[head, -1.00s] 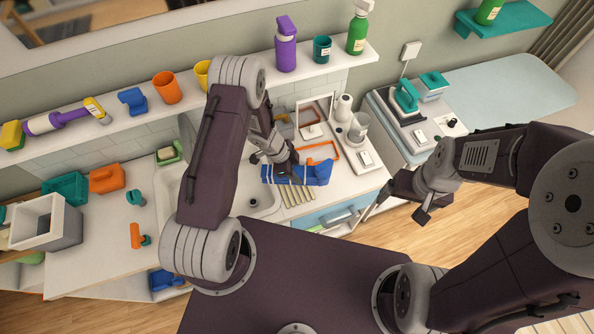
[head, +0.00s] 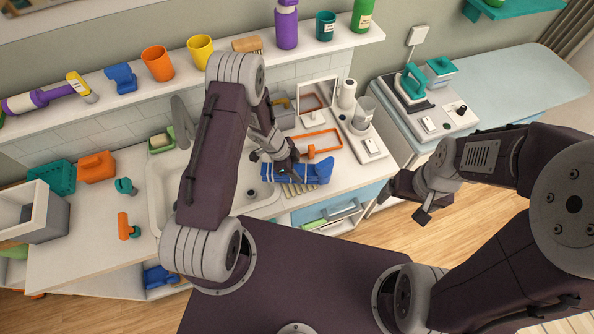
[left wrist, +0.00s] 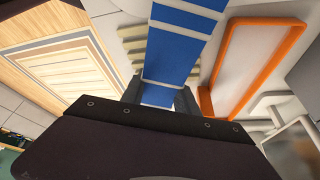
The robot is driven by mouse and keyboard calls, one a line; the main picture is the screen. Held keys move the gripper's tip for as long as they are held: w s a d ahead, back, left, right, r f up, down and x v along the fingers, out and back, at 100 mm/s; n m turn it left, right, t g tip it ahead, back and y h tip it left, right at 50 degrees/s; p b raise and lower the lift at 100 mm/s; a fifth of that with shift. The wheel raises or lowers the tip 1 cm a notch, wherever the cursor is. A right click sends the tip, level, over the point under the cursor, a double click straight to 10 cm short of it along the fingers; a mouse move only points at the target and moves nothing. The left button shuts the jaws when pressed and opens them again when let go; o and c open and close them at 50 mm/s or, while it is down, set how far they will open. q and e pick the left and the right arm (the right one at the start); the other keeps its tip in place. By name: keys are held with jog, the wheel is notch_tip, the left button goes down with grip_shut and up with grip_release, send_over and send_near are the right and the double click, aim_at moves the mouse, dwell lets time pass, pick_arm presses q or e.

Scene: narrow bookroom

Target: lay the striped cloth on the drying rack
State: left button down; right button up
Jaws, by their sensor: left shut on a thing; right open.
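The striped cloth (head: 318,172) is blue with white bands. In the head view it lies flat and level above a pale slatted rack (head: 300,189) on the counter, which I take for the drying rack. My left gripper (head: 280,163) is shut on the cloth's near-left part. In the left wrist view the cloth (left wrist: 178,50) stretches away from the jaws, with the slats (left wrist: 133,45) showing beside it. I cannot tell whether the cloth touches them. My right gripper (head: 408,200) is open and empty, off the counter's right end above the floor.
An orange frame (head: 318,144) lies just behind the cloth. A sink (head: 160,185) is to the left. A jar appliance (head: 365,120) stands back right. An iron (head: 411,84) sits beyond a gap. Bottles and cups line the shelf (head: 350,40) above.

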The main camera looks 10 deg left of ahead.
pick_arm(q)
jog(key=shift+f+b, duration=0.35)
jog(key=shift+f, duration=0.2)
jog(key=c, duration=0.8)
grip_release()
jog(key=shift+c, duration=0.2)
jog(key=p+v, duration=0.2)
jog(key=v, duration=0.7)
jog(key=shift+r, duration=0.1)
